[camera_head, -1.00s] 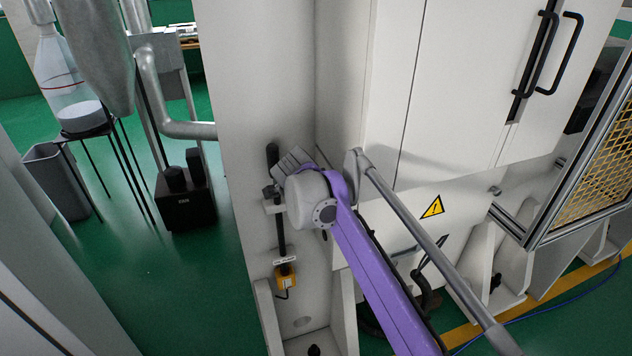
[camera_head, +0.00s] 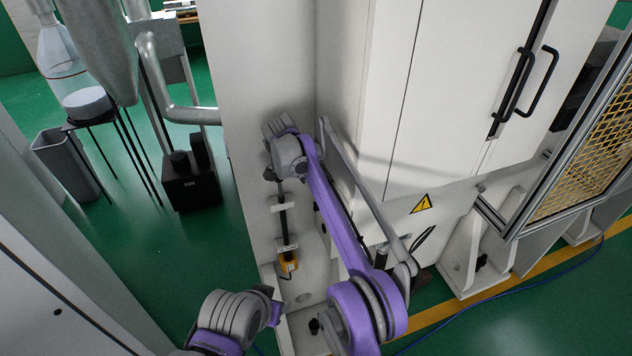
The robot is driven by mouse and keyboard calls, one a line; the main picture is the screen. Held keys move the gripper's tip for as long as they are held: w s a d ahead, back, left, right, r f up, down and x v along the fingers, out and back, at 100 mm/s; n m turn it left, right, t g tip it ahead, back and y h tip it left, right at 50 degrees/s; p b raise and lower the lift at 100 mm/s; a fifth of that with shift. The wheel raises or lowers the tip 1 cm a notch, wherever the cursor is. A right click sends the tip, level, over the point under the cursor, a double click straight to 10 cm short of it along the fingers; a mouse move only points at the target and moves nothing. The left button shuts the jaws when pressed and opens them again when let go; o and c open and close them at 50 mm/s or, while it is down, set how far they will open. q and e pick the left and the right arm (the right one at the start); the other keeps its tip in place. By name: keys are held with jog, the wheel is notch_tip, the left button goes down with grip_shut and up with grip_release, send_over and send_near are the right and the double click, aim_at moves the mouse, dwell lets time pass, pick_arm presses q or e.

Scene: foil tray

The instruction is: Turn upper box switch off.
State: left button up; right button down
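A purple and grey arm, which looks like my right one, reaches up from the bottom to the white wall panel. Its grey wrist (camera_head: 290,158) is close to the panel, and a dark end part (camera_head: 272,172) shows left of and below it. The fingertips cannot be made out, so I cannot tell whether this gripper is open or shut. A yellow switch box (camera_head: 288,262) is on the panel below the wrist, under a dark vertical conduit (camera_head: 283,212). No upper switch box can be made out; the wrist covers part of the panel. My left gripper is not in view.
A white cabinet (camera_head: 440,90) with black handles (camera_head: 525,80) stands to the right. A yellow mesh guard (camera_head: 580,150) is at far right. A grey bin (camera_head: 68,165) and a black box (camera_head: 190,185) stand on the green floor at left.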

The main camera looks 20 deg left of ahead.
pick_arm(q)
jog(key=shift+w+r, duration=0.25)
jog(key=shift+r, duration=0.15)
pick_arm(e)
jog(key=shift+r, duration=0.1)
jog(key=c, duration=0.9)
grip_release()
jog(key=shift+o, duration=0.2)
